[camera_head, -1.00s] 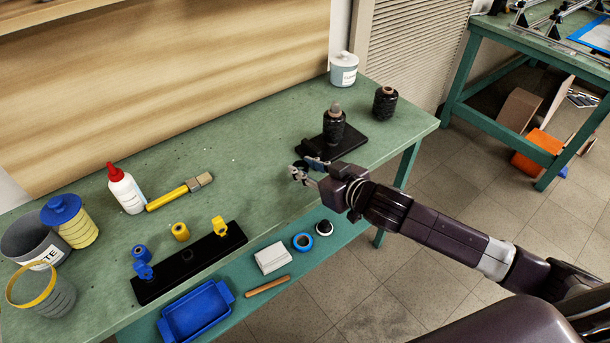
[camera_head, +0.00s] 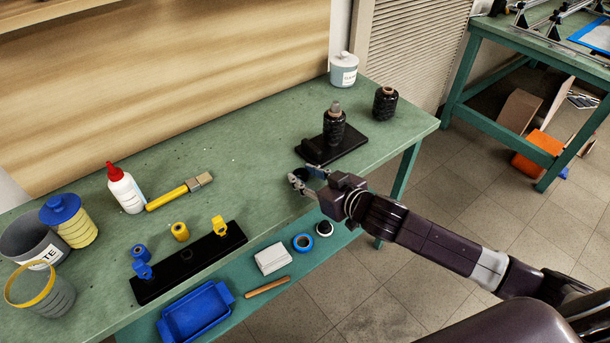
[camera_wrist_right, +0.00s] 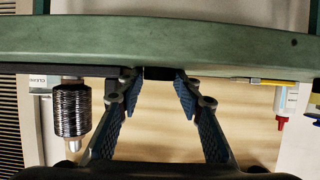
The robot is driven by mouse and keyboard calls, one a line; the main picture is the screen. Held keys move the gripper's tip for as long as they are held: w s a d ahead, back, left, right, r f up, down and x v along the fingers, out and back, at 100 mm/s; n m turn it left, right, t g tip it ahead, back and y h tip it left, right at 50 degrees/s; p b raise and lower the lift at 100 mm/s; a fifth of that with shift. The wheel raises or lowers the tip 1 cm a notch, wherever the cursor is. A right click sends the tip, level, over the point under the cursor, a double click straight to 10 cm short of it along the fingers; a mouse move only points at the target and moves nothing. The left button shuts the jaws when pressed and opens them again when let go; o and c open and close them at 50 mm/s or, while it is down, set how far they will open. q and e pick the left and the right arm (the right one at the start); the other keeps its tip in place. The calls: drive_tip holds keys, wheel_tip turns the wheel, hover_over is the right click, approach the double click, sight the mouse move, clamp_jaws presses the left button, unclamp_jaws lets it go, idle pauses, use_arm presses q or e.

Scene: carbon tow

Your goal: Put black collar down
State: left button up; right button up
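My right gripper (camera_head: 304,179) is at the front part of the green workbench (camera_head: 255,155), left of the spool stand. In the right wrist view, its two fingers (camera_wrist_right: 158,95) stand apart. A small dark piece, seemingly the black collar (camera_wrist_right: 160,73), shows edge-on at the bench surface between and just beyond the fingertips, with a gap on each side. In the head view the collar (camera_head: 302,173) is a small dark shape partly hidden by the fingers. My left gripper is not in view.
A black spool stands on a black base (camera_head: 318,152), with another black spool (camera_head: 385,103) behind. A long black stand (camera_head: 180,275) with blue and yellow pieces lies at left. The bench middle is clear.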

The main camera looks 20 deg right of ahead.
drive_tip(key=shift+s+f, duration=0.2)
drive_tip(key=shift+f, duration=0.35)
drive_tip(key=shift+r, duration=0.3)
drive_tip(key=r+v, duration=0.1)
drive_tip(key=v, duration=1.1)
drive_tip(key=shift+w, duration=0.25)
